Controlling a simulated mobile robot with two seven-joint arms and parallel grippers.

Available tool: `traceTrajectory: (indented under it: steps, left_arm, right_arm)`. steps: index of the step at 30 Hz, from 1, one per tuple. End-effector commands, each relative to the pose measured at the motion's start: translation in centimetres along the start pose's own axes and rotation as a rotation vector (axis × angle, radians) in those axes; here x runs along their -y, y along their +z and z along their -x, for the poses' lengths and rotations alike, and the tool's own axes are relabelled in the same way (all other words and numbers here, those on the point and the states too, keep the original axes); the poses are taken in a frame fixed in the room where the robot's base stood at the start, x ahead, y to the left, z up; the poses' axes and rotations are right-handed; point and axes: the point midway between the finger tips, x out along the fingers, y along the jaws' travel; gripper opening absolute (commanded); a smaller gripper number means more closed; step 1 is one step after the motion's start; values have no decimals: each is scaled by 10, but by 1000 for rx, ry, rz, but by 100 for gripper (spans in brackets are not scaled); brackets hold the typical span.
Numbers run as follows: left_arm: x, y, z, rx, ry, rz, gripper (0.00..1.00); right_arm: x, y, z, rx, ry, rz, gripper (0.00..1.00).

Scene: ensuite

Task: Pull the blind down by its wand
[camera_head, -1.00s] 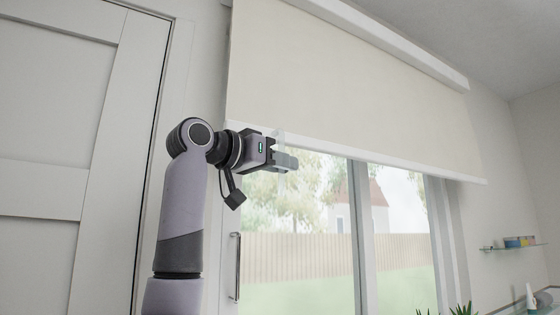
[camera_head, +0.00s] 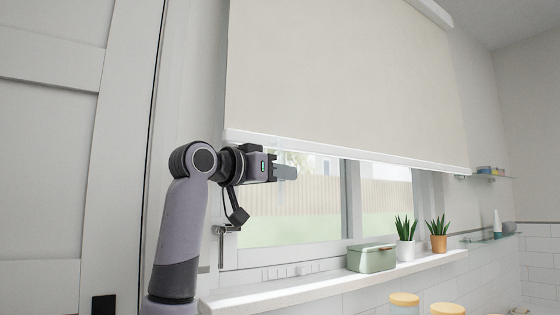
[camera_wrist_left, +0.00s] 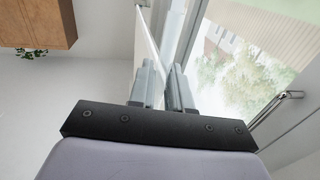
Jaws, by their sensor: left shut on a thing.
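The cream roller blind (camera_head: 345,75) hangs partway down the window, with a white bar along its lower edge. My left gripper (camera_head: 284,172) is just below that bar, near its left end, in front of the glass. Its fingers are shut on the thin, pale wand (camera_wrist_left: 151,35), which shows in the left wrist view running up from between the fingertips (camera_wrist_left: 163,80). In the head view the wand is hard to make out against the bright window. My right gripper is out of view.
Below the window, a white sill (camera_head: 330,284) carries a green box (camera_head: 371,258) and two potted plants (camera_head: 406,237). A window handle (camera_head: 226,231) is below my left gripper. A panelled door (camera_head: 50,150) stands at left. Glass shelves (camera_head: 490,236) are at right.

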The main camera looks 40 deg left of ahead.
Motion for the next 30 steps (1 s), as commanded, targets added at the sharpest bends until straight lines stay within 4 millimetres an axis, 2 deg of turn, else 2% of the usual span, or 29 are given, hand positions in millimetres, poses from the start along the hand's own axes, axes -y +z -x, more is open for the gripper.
traceTrajectory:
  steps: [1,5,7,15,21,30]
  left_arm:
    - [0,28,0,2,0,-2,0]
    - [0,67,0,4,0,0,0]
    - [0,87,0,4,0,-1,0]
    - [0,154,0,3,0,-1,0]
    - [0,186,0,2,1,-1,0]
    - [0,201,0,1,1,0,0]
  right_arm:
    - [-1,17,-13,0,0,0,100]
    - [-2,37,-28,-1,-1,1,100]
    - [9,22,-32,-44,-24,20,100]
    - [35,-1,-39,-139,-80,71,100]
    - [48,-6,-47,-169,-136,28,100]
    - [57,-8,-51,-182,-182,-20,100]
